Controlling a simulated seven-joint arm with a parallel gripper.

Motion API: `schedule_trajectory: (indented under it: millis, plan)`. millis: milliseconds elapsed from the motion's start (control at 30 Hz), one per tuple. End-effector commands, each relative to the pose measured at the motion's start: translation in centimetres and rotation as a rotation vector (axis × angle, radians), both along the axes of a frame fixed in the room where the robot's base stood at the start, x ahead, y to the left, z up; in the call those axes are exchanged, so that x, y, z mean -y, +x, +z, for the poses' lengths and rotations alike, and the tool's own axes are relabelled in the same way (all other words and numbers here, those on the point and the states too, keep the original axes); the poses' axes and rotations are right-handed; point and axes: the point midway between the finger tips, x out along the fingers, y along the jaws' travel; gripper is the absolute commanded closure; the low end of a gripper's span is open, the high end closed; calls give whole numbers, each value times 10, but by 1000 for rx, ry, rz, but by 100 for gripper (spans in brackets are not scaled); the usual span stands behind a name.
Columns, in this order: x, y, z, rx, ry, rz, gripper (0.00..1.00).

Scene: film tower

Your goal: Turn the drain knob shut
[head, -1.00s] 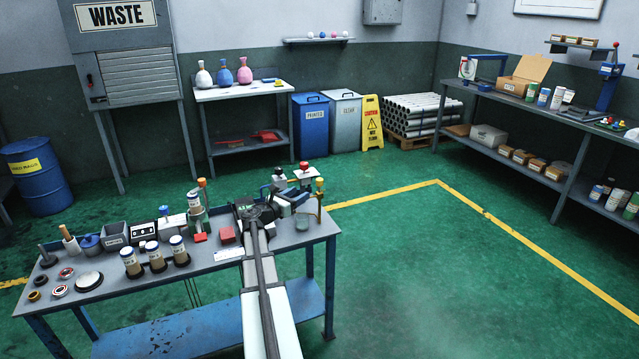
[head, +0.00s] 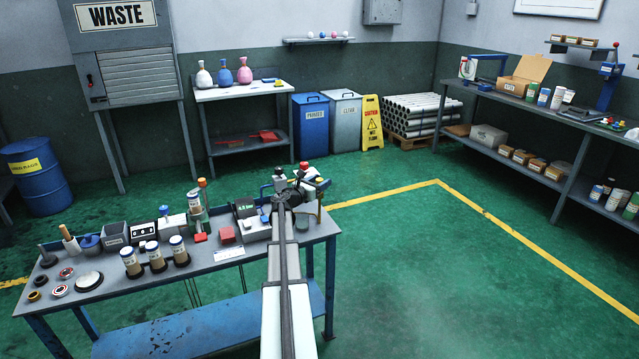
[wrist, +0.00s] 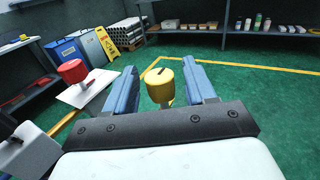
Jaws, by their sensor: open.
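A yellow knob with a dark line on its top (wrist: 159,86) stands between the two blue fingers of my gripper (wrist: 160,88) in the wrist view. The fingers are open, one on each side, with a visible gap to the knob. A red knob (wrist: 73,72) stands to the left over a white plate. In the head view my gripper (head: 316,184) is at the right end of the workbench, and my arm hides much of this area. No label shows which knob is the drain knob.
Green floor lies clear to the right. A farther table (head: 240,92) and bins stand behind.

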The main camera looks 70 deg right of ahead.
Motion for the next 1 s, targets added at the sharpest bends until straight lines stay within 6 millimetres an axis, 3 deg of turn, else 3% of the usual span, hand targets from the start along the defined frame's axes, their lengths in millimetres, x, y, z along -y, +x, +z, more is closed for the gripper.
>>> schedule_trajectory:
  millis: [233, 733, 1000]
  plan:
    - [0, 0, 0, 0, 0, 0, 45]
    - [0, 0, 0, 0, 0, 0, 93]
    - [-1, -1, 0, 1, 0, 27, 94]
